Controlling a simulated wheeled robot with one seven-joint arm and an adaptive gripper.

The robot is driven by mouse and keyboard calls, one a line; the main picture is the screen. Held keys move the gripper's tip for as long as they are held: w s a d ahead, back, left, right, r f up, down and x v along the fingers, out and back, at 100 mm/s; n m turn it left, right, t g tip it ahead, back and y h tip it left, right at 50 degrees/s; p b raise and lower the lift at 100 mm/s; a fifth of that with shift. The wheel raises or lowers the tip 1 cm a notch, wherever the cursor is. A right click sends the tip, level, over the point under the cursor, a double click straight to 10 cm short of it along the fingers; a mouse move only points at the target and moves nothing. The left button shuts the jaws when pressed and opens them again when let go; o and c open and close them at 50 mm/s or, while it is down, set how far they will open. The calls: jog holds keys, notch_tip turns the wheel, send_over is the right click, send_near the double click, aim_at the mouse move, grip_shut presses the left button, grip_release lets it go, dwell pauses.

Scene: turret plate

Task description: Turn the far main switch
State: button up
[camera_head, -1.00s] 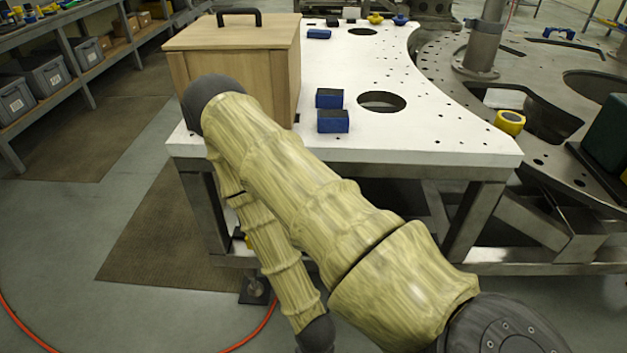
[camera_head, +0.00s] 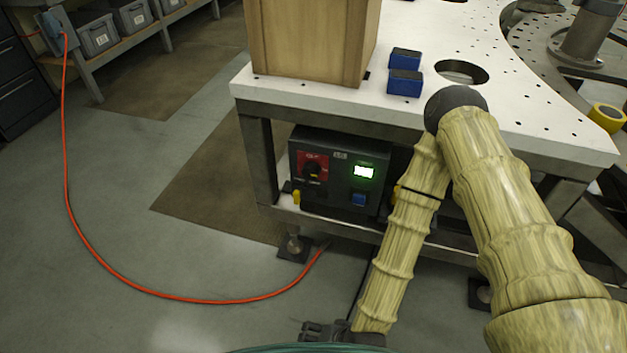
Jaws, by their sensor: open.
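A dark control box (camera_head: 340,172) stands on the shelf under the near end of the white table. Its front has a black rotary switch (camera_head: 313,171) on a red plate, a lit green display (camera_head: 364,172) and a blue button (camera_head: 358,199). The knob's exact angle is too small to read. I see no second switch, so I cannot tell whether this is the far one. My gripper (camera_head: 318,331) is a dark, jagged shape at the bottom edge, below the box and well apart from it. It is open, with nothing visible in it.
The white table (camera_head: 520,135) overhangs the box. A wooden case (camera_head: 310,40) and two blue blocks (camera_head: 405,83) stand on it. A table leg (camera_head: 258,160) rises left of the box. An orange hose (camera_head: 150,290) curves over the open floor at left.

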jog(key=w+a+r+m+t+y+b, duration=0.1)
jog(key=w+a+r+m+t+b, duration=0.3)
jog(key=w+a, duration=0.45)
jog(key=w+a+r+m+t+y+b, duration=0.2)
jog(key=w+a+m+t+b, duration=0.15)
jog(key=w+a+m, duration=0.5)
jog(key=w+r+m+t+h+b, duration=0.3)
jog(key=w+r+m+t+h, duration=0.25)
jog(key=w, duration=0.45)
jog(key=w+d+r+m+h+b, duration=0.3)
jog(key=w+d+r+m+h, duration=0.2)
jog(key=d+m, duration=0.6)
jog(key=w+m+h, duration=0.1)
jog(key=w+h, duration=0.1)
jog(key=w, duration=0.1)
jog(key=shift+w+d+m+t+h, duration=0.2)
jog(key=shift+m+t+h, duration=0.1)
jog(key=shift+t+h, duration=0.1)
jog(key=shift+w+a+b, duration=0.1)
jog(key=shift+w+b, duration=0.05)
jog(key=shift+b, duration=0.3)
jog(key=shift+w+b, duration=0.35)
jog(key=shift+b, duration=0.05)
jog(key=shift+w+b, duration=0.3)
